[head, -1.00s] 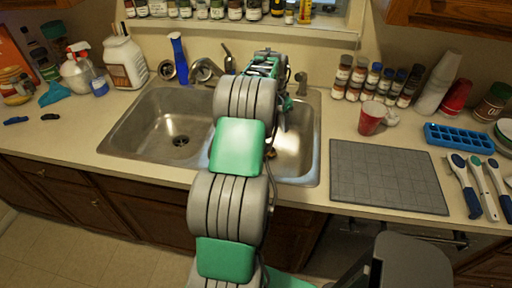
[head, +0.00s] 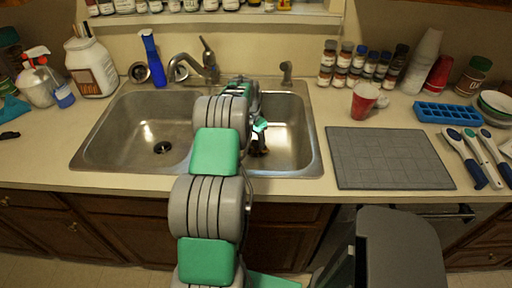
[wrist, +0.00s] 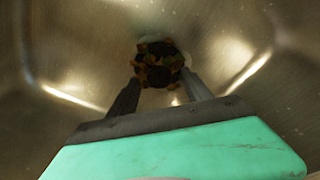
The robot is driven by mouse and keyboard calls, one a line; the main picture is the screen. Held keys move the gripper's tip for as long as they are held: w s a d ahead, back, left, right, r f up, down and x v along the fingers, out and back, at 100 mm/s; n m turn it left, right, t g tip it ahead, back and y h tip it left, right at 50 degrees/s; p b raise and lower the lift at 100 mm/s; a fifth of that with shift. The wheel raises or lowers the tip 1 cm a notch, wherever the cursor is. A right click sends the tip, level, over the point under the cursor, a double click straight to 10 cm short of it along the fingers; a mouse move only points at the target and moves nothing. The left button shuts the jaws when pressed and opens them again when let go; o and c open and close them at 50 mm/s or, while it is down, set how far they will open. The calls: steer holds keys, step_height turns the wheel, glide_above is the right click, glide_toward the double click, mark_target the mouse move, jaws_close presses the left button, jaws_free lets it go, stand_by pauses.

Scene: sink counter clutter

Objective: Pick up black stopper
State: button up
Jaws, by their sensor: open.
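In the wrist view a dark round thing (wrist: 158,66) lies at the drain on the basin floor, ringed by brown, ragged bits. It looks like the black stopper, but the picture is too dim to separate it from the drain opening. My gripper (wrist: 161,77) is open and empty, its two fingers reaching down toward this thing from either side. I cannot tell whether they touch it. In the head view my gripper (head: 258,148) is low inside the right sink basin (head: 295,155), and my arm hides much of that basin.
The left basin (head: 125,135) is empty with a dark drain. The faucet (head: 208,68) stands behind the basins. A grey mat (head: 388,158), red cup (head: 363,100) and blue tray (head: 447,114) sit to the right. Bottles stand at the left. The basin walls surround my gripper.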

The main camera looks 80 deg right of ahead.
steer(key=shift+s+d+f, duration=0.15)
steer(key=shift+d+f, duration=0.05)
steer(key=shift+f, duration=0.75)
jaws_close()
